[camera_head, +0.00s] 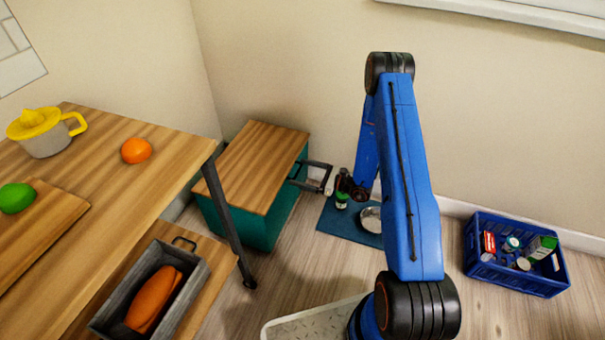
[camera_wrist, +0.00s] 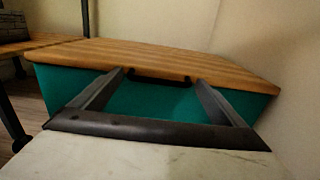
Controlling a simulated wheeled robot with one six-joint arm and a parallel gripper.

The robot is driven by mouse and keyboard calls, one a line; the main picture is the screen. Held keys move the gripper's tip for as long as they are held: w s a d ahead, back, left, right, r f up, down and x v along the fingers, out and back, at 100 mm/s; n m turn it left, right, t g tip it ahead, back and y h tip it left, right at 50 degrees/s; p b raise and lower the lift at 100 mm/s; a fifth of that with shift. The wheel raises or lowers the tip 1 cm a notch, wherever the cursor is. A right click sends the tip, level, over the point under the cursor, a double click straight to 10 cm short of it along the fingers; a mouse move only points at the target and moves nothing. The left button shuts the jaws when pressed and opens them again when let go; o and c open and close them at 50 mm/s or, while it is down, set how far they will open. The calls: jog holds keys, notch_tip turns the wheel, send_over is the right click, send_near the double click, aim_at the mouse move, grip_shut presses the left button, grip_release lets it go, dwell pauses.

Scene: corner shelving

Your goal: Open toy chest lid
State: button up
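The toy chest (camera_head: 262,232) has a teal body and a wooden lid (camera_head: 255,165), and stands in the corner by the wall. The lid lies flat and closed on the body. In the wrist view the chest's teal front (camera_wrist: 75,90) and the lid (camera_wrist: 150,55) fill the middle. A dark handle (camera_wrist: 158,77) sits at the lid's near edge. My gripper (camera_head: 296,172) is at the chest's right side at about lid height. It is open and empty, its fingers (camera_wrist: 159,80) on either side of the handle; I cannot tell whether they touch the chest.
A wooden table (camera_head: 130,190) with a juicer (camera_head: 40,138), an orange (camera_head: 136,150) and a green fruit (camera_head: 16,198) is at left. A grey bin (camera_head: 190,300) stands below it. A dark mat (camera_head: 335,222) and a blue crate (camera_head: 515,280) are on the floor at right.

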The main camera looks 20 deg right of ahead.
jog(key=c, duration=1.1)
jog(key=shift+r, duration=0.15)
jog(key=w+a+r+g+h, duration=0.1)
jog(key=a+r+h, duration=0.1)
jog(key=r, duration=0.6)
jog(key=w+a+r+g+h, duration=0.1)
jog(key=r+g+h, duration=0.1)
jog(key=r, duration=0.5)
jog(key=w+a+r+g+h, duration=0.1)
jog(key=w+a+r, duration=0.5)
jog(key=a+r, duration=0.2)
jog(key=w+a+r+g+h, duration=0.1)
jog(key=w+a+r+h, duration=0.1)
jog(key=w+a+r, duration=0.4)
notch_tip(320, 180, up, 5)
jog(key=a, duration=0.2)
jog(key=shift+a+r, duration=0.15)
jog(key=shift+a, duration=0.15)
jog(key=w+a+r, duration=0.1)
jog(key=w+a, duration=0.1)
jog(key=a, duration=0.1)
jog(key=w+a, duration=0.3)
jog(key=w+a+r, duration=0.1)
jog(key=w+a, duration=0.1)
jog(key=a, duration=0.1)
jog(key=shift+w+a+r, duration=0.15)
jog(key=shift+a+r, duration=0.15)
